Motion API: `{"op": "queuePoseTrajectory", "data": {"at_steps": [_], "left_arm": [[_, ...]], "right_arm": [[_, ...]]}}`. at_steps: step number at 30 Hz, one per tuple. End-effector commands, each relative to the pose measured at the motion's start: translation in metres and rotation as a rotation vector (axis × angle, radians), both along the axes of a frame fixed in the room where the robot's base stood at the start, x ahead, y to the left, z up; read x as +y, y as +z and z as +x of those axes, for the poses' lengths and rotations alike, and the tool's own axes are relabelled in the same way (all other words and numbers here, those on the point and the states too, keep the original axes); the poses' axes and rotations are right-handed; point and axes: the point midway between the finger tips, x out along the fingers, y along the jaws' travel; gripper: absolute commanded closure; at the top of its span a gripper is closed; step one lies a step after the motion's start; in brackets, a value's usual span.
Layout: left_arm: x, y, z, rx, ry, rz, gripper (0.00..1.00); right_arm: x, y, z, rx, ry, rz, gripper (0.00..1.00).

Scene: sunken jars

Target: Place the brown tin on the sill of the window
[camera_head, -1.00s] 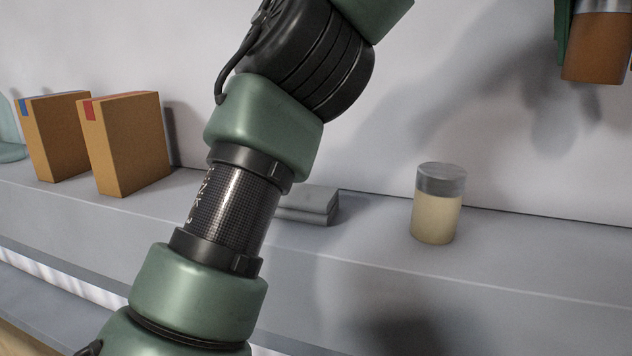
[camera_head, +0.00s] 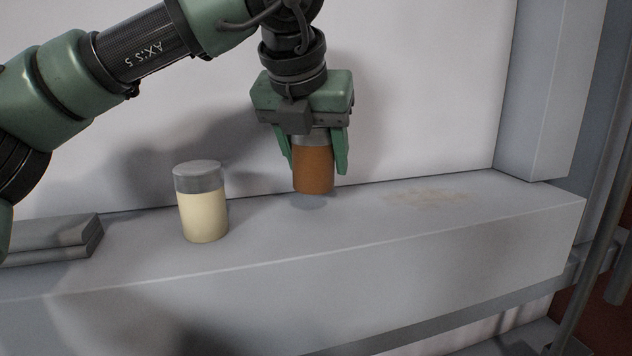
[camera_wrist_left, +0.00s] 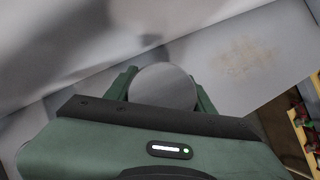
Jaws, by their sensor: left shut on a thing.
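My left gripper (camera_head: 318,160) is shut on the brown tin (camera_head: 313,172), which has a grey lid. It holds the tin upright, a little above the pale grey sill (camera_head: 420,240), with a small shadow on the sill under it. In the left wrist view the tin's round grey lid (camera_wrist_left: 163,88) sits between the green fingers of the left gripper (camera_wrist_left: 165,92). The tin's lower part is hidden there. My right gripper is not in view.
A cream jar with a grey lid (camera_head: 203,205) stands on the sill left of the tin. Flat grey slabs (camera_head: 50,240) lie further left. A pale brown stain (camera_head: 428,197) marks the bare sill to the right. A white upright (camera_head: 545,90) bounds the right end.

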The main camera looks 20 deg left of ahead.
Motion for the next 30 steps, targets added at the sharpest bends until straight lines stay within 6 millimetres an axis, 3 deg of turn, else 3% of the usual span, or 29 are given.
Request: {"op": "queuePoseTrajectory", "data": {"at_steps": [9,22,23,24,30], "left_arm": [[0.001,-0.037,0.0,-0.001,0.0,0.0,0.93],[0.0,-0.044,0.0,0.0,0.0,0.0,0.93],[0.0,-0.042,0.0,0.0,0.0,0.0,0.38],[0.0,-0.042,0.0,0.0,0.0,0.0,0.27],[0.0,-0.042,0.0,0.0,0.0,0.0,0.25]], "right_arm": [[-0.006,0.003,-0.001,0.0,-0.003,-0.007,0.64],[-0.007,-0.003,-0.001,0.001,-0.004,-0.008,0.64],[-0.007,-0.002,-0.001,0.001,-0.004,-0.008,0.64],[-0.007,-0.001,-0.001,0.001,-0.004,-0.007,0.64],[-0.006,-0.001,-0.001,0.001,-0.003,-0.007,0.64]]}}
